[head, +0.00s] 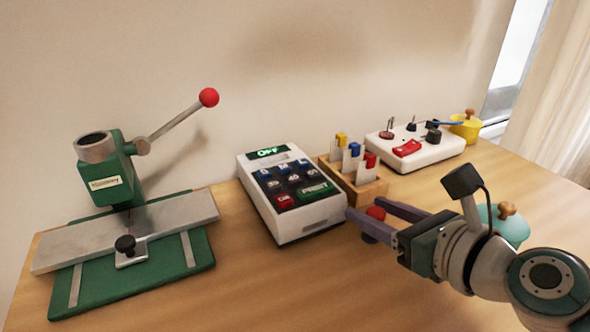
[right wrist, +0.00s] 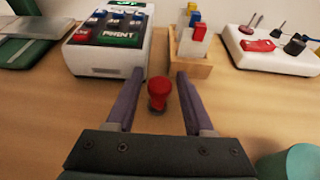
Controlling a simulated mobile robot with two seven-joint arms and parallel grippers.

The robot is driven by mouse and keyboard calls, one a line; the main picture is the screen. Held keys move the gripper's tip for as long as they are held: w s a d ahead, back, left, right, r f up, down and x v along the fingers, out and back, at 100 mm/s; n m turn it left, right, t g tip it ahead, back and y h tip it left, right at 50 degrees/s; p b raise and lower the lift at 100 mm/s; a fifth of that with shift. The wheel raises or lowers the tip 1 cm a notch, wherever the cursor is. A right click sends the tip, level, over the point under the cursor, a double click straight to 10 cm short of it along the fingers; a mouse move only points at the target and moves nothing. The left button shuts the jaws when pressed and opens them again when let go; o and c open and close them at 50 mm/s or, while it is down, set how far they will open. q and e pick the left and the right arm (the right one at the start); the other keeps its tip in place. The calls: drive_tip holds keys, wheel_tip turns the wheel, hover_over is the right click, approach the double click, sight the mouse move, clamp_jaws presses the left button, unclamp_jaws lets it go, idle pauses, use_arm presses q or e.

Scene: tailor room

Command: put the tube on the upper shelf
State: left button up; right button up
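I see no tube and no shelf in either view. My right gripper (head: 367,208) is low over the wooden table, its two purple fingers pointing away from me. It is open, with a small red-knobbed object (right wrist: 158,90) between the fingers and gaps on both sides. The red knob (head: 376,212) shows in the head view too, its lower part partly hidden by a finger. My left gripper is not in view.
A white keypad device (head: 310,218) and a wooden card box (head: 358,188) stand just beyond the fingers. A white switch box (head: 430,152) and yellow pot (head: 466,128) are at the back right. A teal pot (head: 512,228) is behind my right wrist. A green lever press (head: 115,180) stands left.

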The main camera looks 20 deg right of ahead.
clamp_jaws()
idle(0.4)
